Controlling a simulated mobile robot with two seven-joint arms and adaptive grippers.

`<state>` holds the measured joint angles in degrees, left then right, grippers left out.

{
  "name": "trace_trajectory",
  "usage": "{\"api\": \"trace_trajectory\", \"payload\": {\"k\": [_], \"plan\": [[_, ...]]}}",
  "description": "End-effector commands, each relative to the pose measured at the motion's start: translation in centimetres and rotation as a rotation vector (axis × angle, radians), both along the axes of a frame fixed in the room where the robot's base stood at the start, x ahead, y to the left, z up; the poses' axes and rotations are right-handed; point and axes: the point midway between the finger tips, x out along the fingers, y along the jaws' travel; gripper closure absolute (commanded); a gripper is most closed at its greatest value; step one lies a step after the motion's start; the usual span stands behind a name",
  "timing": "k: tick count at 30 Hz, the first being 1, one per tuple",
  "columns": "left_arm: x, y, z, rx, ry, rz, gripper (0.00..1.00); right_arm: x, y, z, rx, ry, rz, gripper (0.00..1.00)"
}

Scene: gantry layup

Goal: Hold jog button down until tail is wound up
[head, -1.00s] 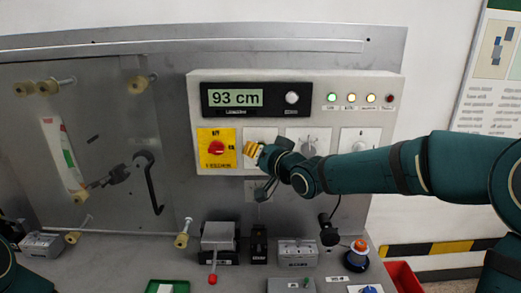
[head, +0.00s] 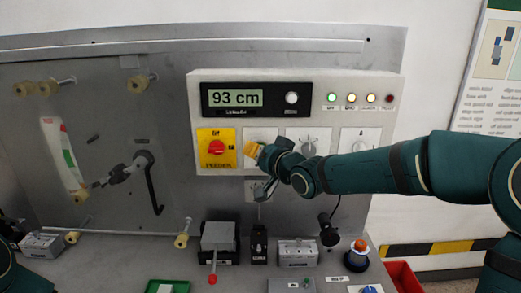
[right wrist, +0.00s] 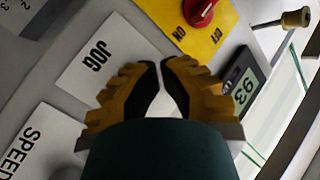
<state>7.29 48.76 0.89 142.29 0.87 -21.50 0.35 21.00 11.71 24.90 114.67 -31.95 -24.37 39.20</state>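My right gripper (head: 252,152) is at the white jog plate (head: 262,134) on the control panel. In the right wrist view its yellow fingers (right wrist: 160,66) are shut, with the tips together over the edge of the plate marked JOG (right wrist: 92,52). The jog button is hidden behind the fingers, so I cannot tell whether it is pressed. The display (head: 235,98) reads 93 cm. I cannot make out the tail clearly among the rollers (head: 139,84) on the left plate.
A red rotary switch (head: 216,147) on a yellow plate is just left of the jog plate; a speed knob (head: 309,146) is to the right. The green lamp (head: 332,97) is lit. Small boxes and an orange-topped button (head: 360,245) stand on the bench below.

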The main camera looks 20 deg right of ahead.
Motion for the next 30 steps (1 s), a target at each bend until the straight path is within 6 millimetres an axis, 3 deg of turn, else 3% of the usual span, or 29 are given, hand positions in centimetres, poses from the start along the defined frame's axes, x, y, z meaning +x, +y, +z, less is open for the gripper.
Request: {"api": "trace_trajectory", "payload": {"k": [30], "plan": [[0.0, 0.0, -0.7, 0.0, 0.0, 0.0, 0.53, -1.7, 0.5, 0.0, 0.0, 0.0, 0.0, 1.0]]}}
